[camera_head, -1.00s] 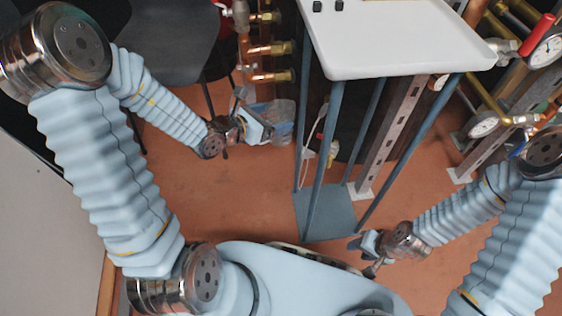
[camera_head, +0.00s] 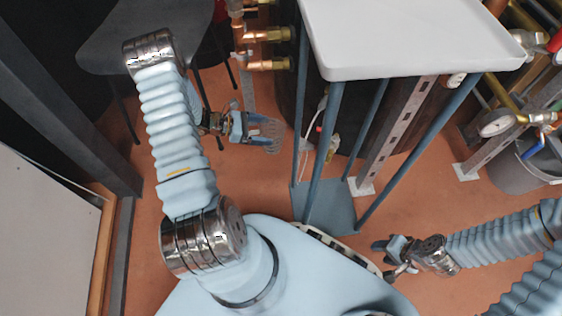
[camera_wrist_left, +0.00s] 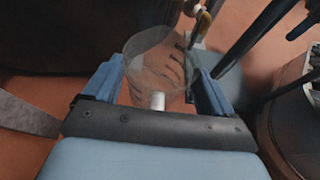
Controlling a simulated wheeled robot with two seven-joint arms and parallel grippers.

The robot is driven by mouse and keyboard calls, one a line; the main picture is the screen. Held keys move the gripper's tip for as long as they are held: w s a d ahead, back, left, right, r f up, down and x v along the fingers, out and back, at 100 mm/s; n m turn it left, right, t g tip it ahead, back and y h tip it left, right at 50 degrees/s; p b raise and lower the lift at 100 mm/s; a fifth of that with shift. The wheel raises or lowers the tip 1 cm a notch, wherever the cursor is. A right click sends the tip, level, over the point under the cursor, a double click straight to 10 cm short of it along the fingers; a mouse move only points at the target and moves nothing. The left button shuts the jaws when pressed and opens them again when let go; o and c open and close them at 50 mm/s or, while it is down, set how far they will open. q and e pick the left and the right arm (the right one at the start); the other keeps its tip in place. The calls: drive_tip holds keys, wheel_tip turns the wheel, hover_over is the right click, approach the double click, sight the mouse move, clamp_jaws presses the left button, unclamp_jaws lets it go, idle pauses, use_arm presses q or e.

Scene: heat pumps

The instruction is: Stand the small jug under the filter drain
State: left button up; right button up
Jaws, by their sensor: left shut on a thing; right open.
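A clear, see-through small jug (camera_head: 268,133) is held by my left gripper (camera_head: 245,127), left of the blue-legged stand and above the floor. In the left wrist view the jug (camera_wrist_left: 158,60) sits between the two blue fingers of the left gripper (camera_wrist_left: 157,88), its round rim facing the camera. A small fitting with a brass and white part (camera_head: 333,146) hangs behind the stand's legs; I cannot tell if it is the filter drain. My right gripper (camera_head: 388,258) is open and empty, low at the right of my base.
The stand has a white tray top (camera_head: 410,45) and thin blue legs (camera_head: 318,160) close right of the jug. Copper pipes with brass ends (camera_head: 268,35) are above. A dark chair (camera_head: 150,40) is at upper left, a grey bucket (camera_head: 525,168) at right. Orange floor (camera_head: 235,185) is clear below the jug.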

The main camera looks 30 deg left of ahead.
use_arm(q)
wheel_tip(320, 180, down, 6)
drive_tip(key=shift+s+f+b, duration=0.1)
drive_tip(key=shift+s+b, duration=0.05)
drive_tip(key=shift+b, duration=0.6)
drive_tip(key=shift+f+b, duration=0.5)
drive_tip(key=shift+f, duration=1.65)
drive_tip(key=shift+f, duration=0.1)
drive_tip(key=shift+f+b, duration=0.15)
drive_tip(key=shift+b, duration=0.15)
drive_tip(key=o, duration=1.2)
drive_tip(key=shift+r+p, duration=0.4)
drive_tip(key=shift+p, duration=0.05)
drive_tip(key=p+v, duration=0.1)
drive_tip(key=v, duration=1.1)
drive_tip(key=shift+f, duration=0.15)
